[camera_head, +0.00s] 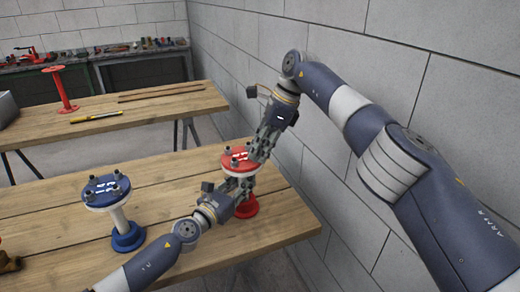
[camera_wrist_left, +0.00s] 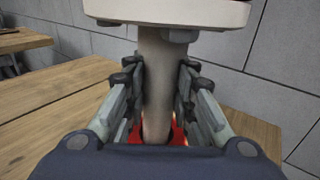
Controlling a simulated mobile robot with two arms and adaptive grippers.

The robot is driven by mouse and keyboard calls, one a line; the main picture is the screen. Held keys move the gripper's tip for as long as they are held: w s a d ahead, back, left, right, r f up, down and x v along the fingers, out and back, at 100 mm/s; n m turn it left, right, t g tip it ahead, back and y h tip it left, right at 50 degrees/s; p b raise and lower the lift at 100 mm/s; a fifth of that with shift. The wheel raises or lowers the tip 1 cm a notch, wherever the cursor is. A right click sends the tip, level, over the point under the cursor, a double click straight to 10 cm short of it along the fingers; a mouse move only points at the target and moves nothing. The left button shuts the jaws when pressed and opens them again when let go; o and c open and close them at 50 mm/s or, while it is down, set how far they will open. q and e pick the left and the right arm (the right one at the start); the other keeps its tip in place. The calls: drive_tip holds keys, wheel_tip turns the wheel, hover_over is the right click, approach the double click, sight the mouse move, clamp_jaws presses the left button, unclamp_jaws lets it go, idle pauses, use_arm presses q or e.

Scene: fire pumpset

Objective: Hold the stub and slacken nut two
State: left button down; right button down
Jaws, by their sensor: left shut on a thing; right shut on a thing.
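The red stub (camera_head: 236,161) stands upright near the right end of the near table, with a round flange on top, a pale stem and a red base. In the left wrist view the stem (camera_wrist_left: 156,85) rises between the fingers to the flange (camera_wrist_left: 165,13). My left gripper (camera_head: 243,187) is shut on the stem below the flange; its fingers also show in the left wrist view (camera_wrist_left: 157,105). My right gripper (camera_head: 257,156) comes down from above at the flange's right side, shut on a nut that its fingers hide. Other nuts show on the flange top.
A blue stub (camera_head: 102,190) stands on the near table (camera_head: 165,170) to the left. The far table (camera_head: 160,101) carries another red stub (camera_head: 63,88) and a yellow tool (camera_head: 96,117). A grey block wall (camera_head: 390,60) stands close on the right.

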drive_tip(key=shift+w, duration=0.1)
idle(0.5)
drive_tip(key=c, duration=1.5)
unclamp_jaws()
drive_tip(key=shift+c, duration=0.2)
drive_tip(key=shift+r, duration=0.25)
drive_tip(key=d+r, duration=0.2)
drive_tip(key=d, duration=1.1)
drive_tip(key=shift+s, duration=0.4)
drive_tip(key=shift+r, duration=0.15)
